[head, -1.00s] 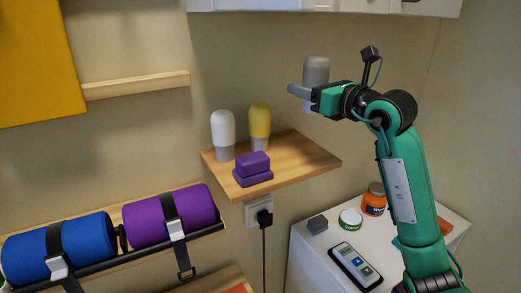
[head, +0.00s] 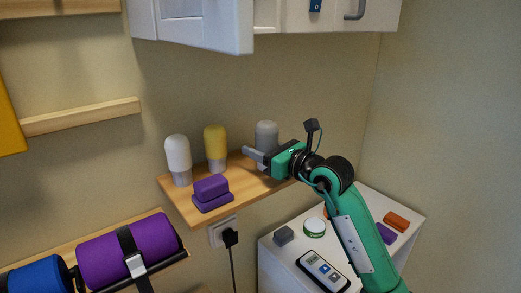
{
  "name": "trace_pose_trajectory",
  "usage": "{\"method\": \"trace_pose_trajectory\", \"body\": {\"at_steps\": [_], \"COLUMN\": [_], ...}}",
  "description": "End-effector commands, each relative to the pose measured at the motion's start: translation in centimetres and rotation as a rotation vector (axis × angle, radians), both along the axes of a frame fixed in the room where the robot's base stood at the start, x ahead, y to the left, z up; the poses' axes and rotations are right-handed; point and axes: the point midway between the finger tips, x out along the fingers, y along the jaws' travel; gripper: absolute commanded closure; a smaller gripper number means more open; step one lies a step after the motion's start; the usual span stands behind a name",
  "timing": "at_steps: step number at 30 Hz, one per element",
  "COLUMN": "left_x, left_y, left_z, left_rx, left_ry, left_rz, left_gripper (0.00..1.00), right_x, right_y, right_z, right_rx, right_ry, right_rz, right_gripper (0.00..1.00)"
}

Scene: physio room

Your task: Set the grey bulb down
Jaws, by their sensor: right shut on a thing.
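The grey bulb (head: 266,133) is upright over the right part of the wooden wall shelf (head: 183,209), to the right of the yellow bulb. My right gripper (head: 262,156) is shut on the grey bulb, gripping its lower part from the right. The gripper hides the bulb's base, so I cannot tell whether it touches the shelf. My left gripper is not in view.
A white bulb (head: 178,156) and a yellow bulb (head: 215,144) stand on the shelf, with purple blocks (head: 212,190) in front. A white cabinet (head: 200,25) hangs above. Below right, a white cabinet top (head: 275,255) holds several small items.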

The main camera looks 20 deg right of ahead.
Motion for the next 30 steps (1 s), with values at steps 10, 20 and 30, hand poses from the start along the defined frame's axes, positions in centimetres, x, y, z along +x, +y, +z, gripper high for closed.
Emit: {"method": "trace_pose_trajectory", "body": {"at_steps": [10,20,30], "left_x": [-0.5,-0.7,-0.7], "left_y": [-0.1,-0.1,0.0], "left_z": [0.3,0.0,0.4], "left_rx": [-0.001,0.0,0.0], "left_ry": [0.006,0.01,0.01], "left_rz": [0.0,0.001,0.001], "left_gripper": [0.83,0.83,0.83], "right_x": [0.0,0.0,0.0], "right_y": [0.0,0.0,0.0], "right_z": [-1.1,-1.4,-0.9], "right_rx": [0.001,0.0,0.001], "right_ry": [-0.002,0.0,-0.001], "right_rz": [0.0,0.0,0.0], "right_gripper": [0.81,0.3,0.3]}}
